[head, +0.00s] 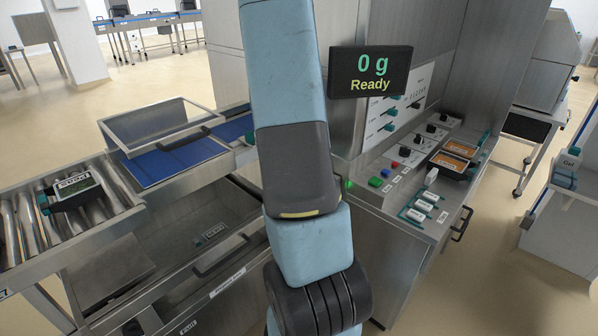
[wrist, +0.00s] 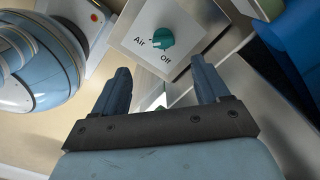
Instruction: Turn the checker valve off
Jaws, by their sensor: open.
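A teal valve knob (wrist: 160,38) on a pale plate (wrist: 188,22) shows in the wrist view. The plate is lettered "Air" to the knob's left and "Off" below it. The knob's exact setting is hard to tell, and no label here names it as the checker valve. My gripper (wrist: 160,68) is open and empty, its two dark fingers pointing toward the plate. The knob lies beyond the fingertips, between their lines, and is not gripped. In the head view my gripper is hidden; the blue arm stands in the middle.
A display (head: 370,72) reads "0 g Ready". Beside my arm, a counter carries red, green and blue buttons (head: 380,178), black knobs and orange-topped trays (head: 455,155). A panel with teal handles (head: 388,120) stands behind. A roller conveyor (head: 25,225) and a framed lid (head: 155,118) are left.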

